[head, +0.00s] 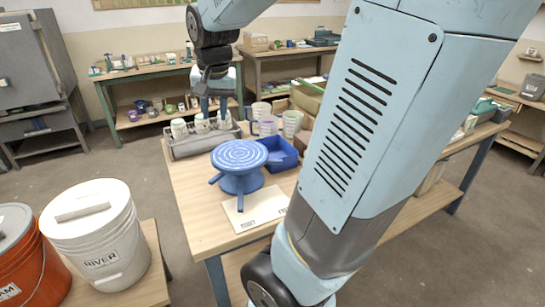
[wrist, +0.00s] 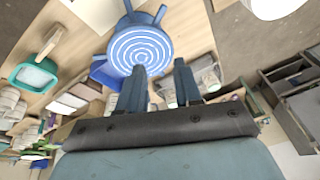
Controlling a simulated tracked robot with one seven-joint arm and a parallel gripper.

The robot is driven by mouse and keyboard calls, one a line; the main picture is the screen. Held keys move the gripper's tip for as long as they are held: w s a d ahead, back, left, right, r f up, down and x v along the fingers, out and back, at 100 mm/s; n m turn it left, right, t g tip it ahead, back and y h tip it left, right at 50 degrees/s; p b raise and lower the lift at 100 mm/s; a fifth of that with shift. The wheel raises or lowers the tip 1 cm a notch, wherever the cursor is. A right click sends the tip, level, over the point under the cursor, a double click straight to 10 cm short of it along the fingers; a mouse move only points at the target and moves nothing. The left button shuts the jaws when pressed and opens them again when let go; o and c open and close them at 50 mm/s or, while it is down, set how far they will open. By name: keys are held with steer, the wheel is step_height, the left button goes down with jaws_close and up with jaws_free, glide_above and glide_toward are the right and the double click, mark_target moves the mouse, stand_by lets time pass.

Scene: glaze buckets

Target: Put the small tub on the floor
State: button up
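No thing in view is clearly marked as the small tub, so I cannot tell which one it is. A white lidded bucket labelled RIVER (head: 100,240) stands on a low wooden stand at the lower left. An orange bucket (head: 38,270) with a grey lid stands beside it, cut by the frame edge. A small blue open bin (head: 281,152) is on the worktable, beside the blue turntable (head: 240,157). My gripper (head: 212,112) points down above the table's far left part. In the wrist view its two fingers (wrist: 159,66) are apart with nothing between them.
A grey tray (head: 195,145) with white jars lies below my gripper. Several cups (head: 268,124) stand behind the blue bin, and a label card (head: 255,208) lies at the table's front. Bare floor (head: 85,165) shows left of the worktable. A grey cabinet (head: 30,75) stands at the back left.

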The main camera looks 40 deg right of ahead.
steer(key=w+d+f+m+g+h, duration=0.3)
steer(key=w+d+f+m, duration=0.5)
steer(key=w+d, duration=0.4)
steer(key=m+g+h, duration=0.2)
steer(key=m+h, duration=0.3)
steer(key=m, duration=0.1)
glide_above(269, 149)
steer(key=w+a, duration=0.2)
steer(key=a, duration=0.2)
steer(key=f, duration=1.8)
steer(key=shift+s+d+f, duration=0.15)
steer(key=shift+d+f, duration=0.1)
steer(key=shift+s+x, duration=0.2)
steer(key=shift+x, duration=1.1)
steer(key=shift+s+x, duration=0.2)
steer(key=shift+x, duration=1.1)
steer(key=shift+r, duration=0.2)
jaws_close()
